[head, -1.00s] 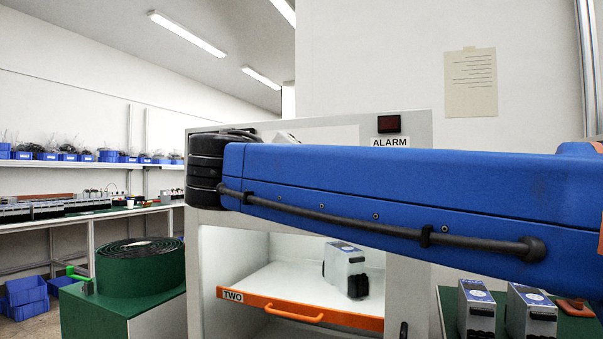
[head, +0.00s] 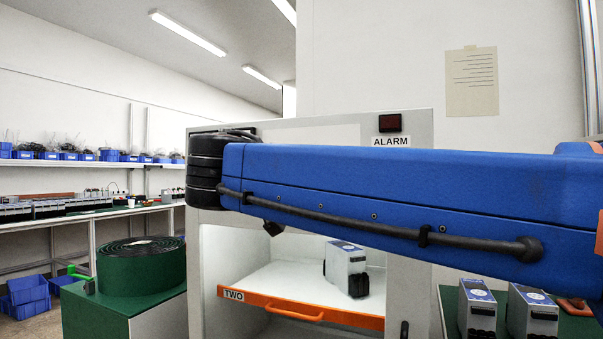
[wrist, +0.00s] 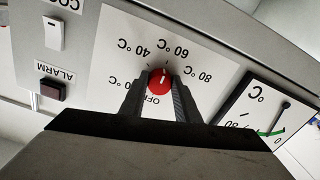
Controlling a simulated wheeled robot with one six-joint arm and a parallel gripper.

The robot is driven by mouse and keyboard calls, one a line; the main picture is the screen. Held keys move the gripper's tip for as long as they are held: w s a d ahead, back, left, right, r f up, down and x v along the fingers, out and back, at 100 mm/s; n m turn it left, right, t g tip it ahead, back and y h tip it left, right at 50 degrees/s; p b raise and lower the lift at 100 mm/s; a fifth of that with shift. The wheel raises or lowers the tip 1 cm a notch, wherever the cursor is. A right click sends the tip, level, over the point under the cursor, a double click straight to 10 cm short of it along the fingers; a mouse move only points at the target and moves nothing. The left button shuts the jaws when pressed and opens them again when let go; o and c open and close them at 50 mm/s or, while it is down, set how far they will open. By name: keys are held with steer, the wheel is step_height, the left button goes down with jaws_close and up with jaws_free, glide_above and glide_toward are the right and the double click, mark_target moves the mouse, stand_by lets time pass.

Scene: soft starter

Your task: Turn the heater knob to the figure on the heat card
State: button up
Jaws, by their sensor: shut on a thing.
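The heater knob (wrist: 161,80) is red with a white mark, on a white dial plate (wrist: 105,50) that appears upside down in the wrist view. The plate reads OFF, 40 °C, 60 °C, 80 °C and a partly covered figure at left. The white mark points roughly toward the 40 to 60 side; I cannot tell exactly where. My gripper (wrist: 160,92) is shut on the knob, one finger on each side. In the head view my blue arm hides the dial. A paper sheet (head: 471,82) hangs on the wall; its lines are unreadable, and I cannot tell whether it is the heat card.
A °C gauge (wrist: 262,118) with a dark needle and green arc sits beside the dial. A white switch (wrist: 54,34) and a dark red alarm lamp (wrist: 52,89) lie at the other side. Below, an orange-edged shelf (head: 300,309) marked TWO holds a grey device (head: 346,268).

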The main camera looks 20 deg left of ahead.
steer(key=shift+f, duration=0.2)
steer(key=o, duration=1)
steer(key=shift+r, duration=0.1)
steer(key=shift+o, duration=0.2)
steer(key=shift+s, duration=0.1)
steer(key=s+a, duration=0.1)
steer(key=s, duration=1.6)
steer(key=shift+a, duration=0.2)
